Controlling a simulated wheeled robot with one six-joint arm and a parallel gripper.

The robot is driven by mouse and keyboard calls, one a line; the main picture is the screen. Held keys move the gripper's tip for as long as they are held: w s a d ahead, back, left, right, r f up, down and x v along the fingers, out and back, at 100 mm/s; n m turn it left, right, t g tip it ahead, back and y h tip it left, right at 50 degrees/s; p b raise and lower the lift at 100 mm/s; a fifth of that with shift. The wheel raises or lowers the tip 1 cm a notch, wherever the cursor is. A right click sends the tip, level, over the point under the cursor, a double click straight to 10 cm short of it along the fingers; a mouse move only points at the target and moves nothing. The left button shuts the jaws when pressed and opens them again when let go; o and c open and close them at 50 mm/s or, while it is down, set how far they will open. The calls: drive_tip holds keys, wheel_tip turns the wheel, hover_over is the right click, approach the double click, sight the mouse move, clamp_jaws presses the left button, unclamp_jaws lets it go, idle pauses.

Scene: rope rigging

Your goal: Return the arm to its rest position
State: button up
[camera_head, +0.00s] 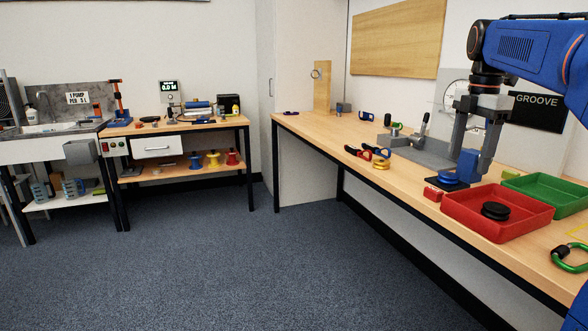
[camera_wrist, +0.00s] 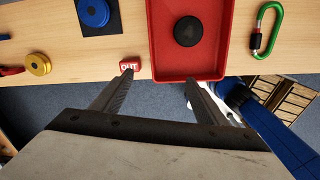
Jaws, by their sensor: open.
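My gripper (camera_head: 471,160) is at the right of the head view, fingers pointing down. It is open with nothing between its fingers. In the wrist view my gripper (camera_wrist: 159,77) shows two spread fingers over the bench's front edge, with the red tray (camera_wrist: 211,72) beyond. The arm is blue and comes in from the upper right. A black disc (camera_head: 495,210) lies in the red tray (camera_head: 520,230). A blue wheel (camera_head: 448,177) sits on a dark pad and shows close to the fingers in the head view.
A red block marked OUT (camera_wrist: 130,66) lies beside the red tray. A green tray (camera_head: 560,195), a green carabiner (camera_head: 566,256) and a yellow wheel (camera_head: 381,164) are on the bench (camera_head: 330,130). A grey fixture (camera_head: 425,150) stands behind. The blue-grey floor (camera_head: 240,260) is clear.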

drive_tip(key=s+a+f+m+t, duration=0.1)
drive_tip(key=s+a+f+m, duration=0.3)
drive_tip(key=s+f, duration=0.5)
drive_tip(key=s+a+f+m+t, duration=0.1)
drive_tip(key=s+a+f+m, duration=0.3)
drive_tip(key=s+f+m, duration=0.5)
drive_tip(key=s+a+f+m+t, duration=0.2)
drive_tip(key=s+a+f+m, duration=0.3)
drive_tip(key=s+f, duration=0.4)
drive_tip(key=shift+s+f+m, duration=0.2)
drive_tip(key=shift+f+m, duration=0.2)
drive_tip(key=shift+m, duration=0.4)
